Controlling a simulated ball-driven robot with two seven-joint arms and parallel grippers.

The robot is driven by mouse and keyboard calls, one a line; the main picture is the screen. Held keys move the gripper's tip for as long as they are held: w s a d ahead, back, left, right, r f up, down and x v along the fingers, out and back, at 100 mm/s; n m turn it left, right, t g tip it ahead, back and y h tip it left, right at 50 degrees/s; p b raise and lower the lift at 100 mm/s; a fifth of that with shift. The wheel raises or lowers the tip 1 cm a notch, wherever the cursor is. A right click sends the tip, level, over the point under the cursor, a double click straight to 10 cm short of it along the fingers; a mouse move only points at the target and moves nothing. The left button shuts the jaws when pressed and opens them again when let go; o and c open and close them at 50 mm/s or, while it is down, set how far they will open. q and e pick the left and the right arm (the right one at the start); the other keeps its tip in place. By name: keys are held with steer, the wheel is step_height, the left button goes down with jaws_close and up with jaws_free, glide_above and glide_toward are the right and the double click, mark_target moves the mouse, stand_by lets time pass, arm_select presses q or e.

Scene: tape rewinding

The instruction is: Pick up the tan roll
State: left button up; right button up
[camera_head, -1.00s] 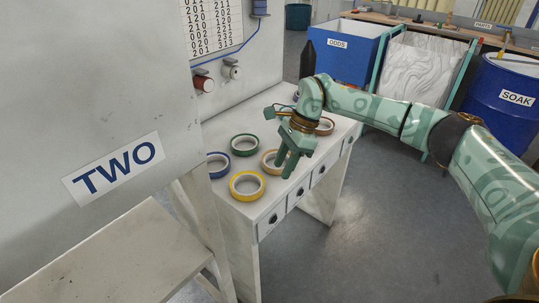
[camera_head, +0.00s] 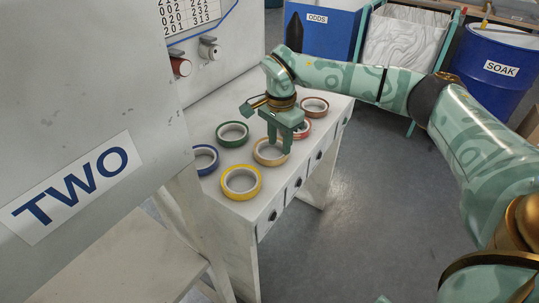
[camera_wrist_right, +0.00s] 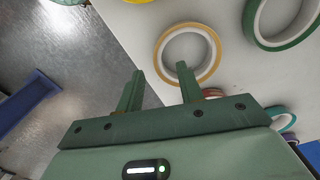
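The tan roll (camera_head: 260,158) lies flat on the white table, between the green, yellow and red-brown rolls. My right gripper (camera_head: 280,146) is above its right side, fingers pointing down and partly covering it. In the right wrist view the tan roll (camera_wrist_right: 214,58) lies beyond the fingertips, its ring whole and its middle empty. The right gripper (camera_wrist_right: 160,71) is open there, its two fingers well apart with nothing between them. I cannot tell how high the fingertips are above the roll. My left gripper is not in view.
A green roll (camera_head: 222,140), a yellow roll (camera_head: 227,188), a blue roll (camera_head: 212,167) and red-brown rolls (camera_head: 316,114) lie close around. The drawer-fronted table (camera_head: 252,208) has its front edge near the tan roll. A panel marked TWO (camera_head: 90,100) stands at left.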

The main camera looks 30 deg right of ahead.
mark_target(282, 157)
steer(key=shift+f, duration=0.2)
steer(key=f+b, duration=0.1)
steer(key=f, duration=0.2)
steer(key=f+b, duration=0.1)
steer(key=f, duration=0.1)
steer(key=shift+s+d+f+b, duration=0.1)
steer(key=shift+d+b, duration=0.2)
steer(key=shift+d, duration=0.1)
steer(key=shift+r, duration=0.2)
jaws_close()
